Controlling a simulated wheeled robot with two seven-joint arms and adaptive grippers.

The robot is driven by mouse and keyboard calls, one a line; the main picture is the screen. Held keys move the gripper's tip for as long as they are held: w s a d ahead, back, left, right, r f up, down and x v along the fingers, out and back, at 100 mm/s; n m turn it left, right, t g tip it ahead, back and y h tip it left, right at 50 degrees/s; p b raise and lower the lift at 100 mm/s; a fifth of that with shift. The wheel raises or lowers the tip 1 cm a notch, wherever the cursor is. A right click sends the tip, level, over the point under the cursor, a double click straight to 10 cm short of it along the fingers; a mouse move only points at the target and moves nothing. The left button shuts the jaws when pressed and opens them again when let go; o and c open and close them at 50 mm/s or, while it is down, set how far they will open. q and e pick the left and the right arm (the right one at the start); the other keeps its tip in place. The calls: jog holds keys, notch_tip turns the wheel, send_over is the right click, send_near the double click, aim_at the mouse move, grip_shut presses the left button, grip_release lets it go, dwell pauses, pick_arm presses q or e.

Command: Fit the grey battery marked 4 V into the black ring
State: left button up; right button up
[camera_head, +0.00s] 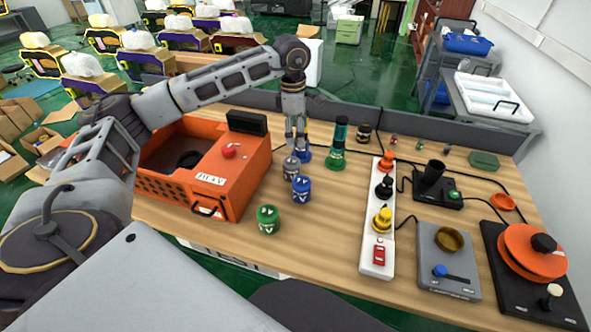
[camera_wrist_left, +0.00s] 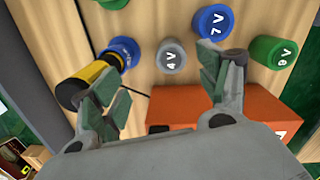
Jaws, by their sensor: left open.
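The grey battery marked 4 V (camera_head: 292,168) stands upright on the wooden table beside the orange box; in the left wrist view (camera_wrist_left: 171,56) its label shows between my fingers' directions. My left gripper (camera_head: 297,148) points down just behind it in the head view. In the left wrist view the gripper (camera_wrist_left: 163,82) is open, with nothing between its fingers. A black ring-like piece (camera_head: 384,187) sits in the middle of the white strip (camera_head: 376,262), between an orange and a yellow one. A black cup (camera_head: 434,174) stands on a black device. My right gripper is not in view.
Blue batteries (camera_head: 301,189) (camera_head: 305,155) stand close to the grey one, and a green battery (camera_head: 268,219) stands nearer. The orange box (camera_head: 228,178) borders them on the left. A yellow-black cylinder (camera_wrist_left: 92,82) is beside one finger. Table between batteries and strip is clear.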

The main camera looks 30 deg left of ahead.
aim_at(292, 161)
pick_arm(q)
jog(key=m, duration=0.1)
jog(key=s+m, duration=0.1)
jog(key=shift+s+a+m+g, duration=0.25)
jog(key=shift+a+m+g, duration=0.05)
jog(key=shift+a+g, duration=0.1)
jog(key=shift+f, duration=4.35)
jog(key=shift+f, duration=0.15)
jog(key=shift+a+f+p, duration=0.1)
jog(key=shift+f+p, duration=0.45)
jog(key=shift+f, duration=1.9)
